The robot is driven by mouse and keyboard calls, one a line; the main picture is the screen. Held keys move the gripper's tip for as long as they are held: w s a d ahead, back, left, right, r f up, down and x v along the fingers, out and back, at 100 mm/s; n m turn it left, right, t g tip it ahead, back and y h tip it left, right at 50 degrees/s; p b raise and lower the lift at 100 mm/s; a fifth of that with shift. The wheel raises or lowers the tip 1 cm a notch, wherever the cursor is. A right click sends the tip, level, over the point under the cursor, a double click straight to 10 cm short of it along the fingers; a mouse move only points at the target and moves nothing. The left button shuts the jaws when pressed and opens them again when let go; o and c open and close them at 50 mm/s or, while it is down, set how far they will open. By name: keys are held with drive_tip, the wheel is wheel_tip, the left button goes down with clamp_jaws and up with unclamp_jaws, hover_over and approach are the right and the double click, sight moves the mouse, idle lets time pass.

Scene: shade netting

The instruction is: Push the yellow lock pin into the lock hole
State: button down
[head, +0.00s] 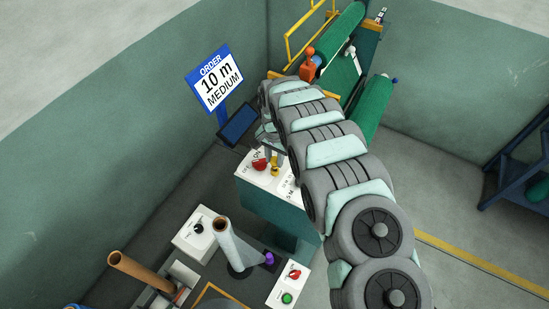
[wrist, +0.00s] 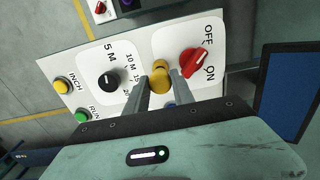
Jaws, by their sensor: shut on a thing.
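The yellow lock pin (wrist: 159,72) has a round head and stands at the white control panel (wrist: 135,52), between the black length dial and the red switch. It also shows in the head view (head: 275,171). My gripper (wrist: 161,84) is shut on the pin, one finger on each side. In the head view my gripper (head: 273,156) reaches down over the panel from behind. The lock hole is not visible, and I cannot tell how deep the pin sits.
A red OFF/ON switch (wrist: 195,62) is close to the right finger. A black dial (wrist: 108,78), a yellow INCH button (wrist: 62,84) and a green button (wrist: 82,116) lie left. A dark screen (head: 239,124) stands beside the panel. An order sign (head: 217,82) reads 10 m MEDIUM.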

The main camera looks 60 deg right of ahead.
sight(275, 159)
drive_tip(key=shift+f+b, duration=0.45)
drive_tip(key=shift+f, duration=0.2)
idle(0.6)
drive_tip(key=shift+f, duration=0.25)
drive_tip(key=c, duration=1)
unclamp_jaws()
drive_tip(key=shift+r, duration=0.1)
wheel_tip(275, 159, up, 10)
drive_tip(key=shift+f+p, duration=0.1)
drive_tip(key=shift+p, duration=0.55)
drive_tip(key=shift+r+p, duration=0.5)
drive_tip(key=shift+p, duration=0.05)
drive_tip(key=shift+f, duration=0.1)
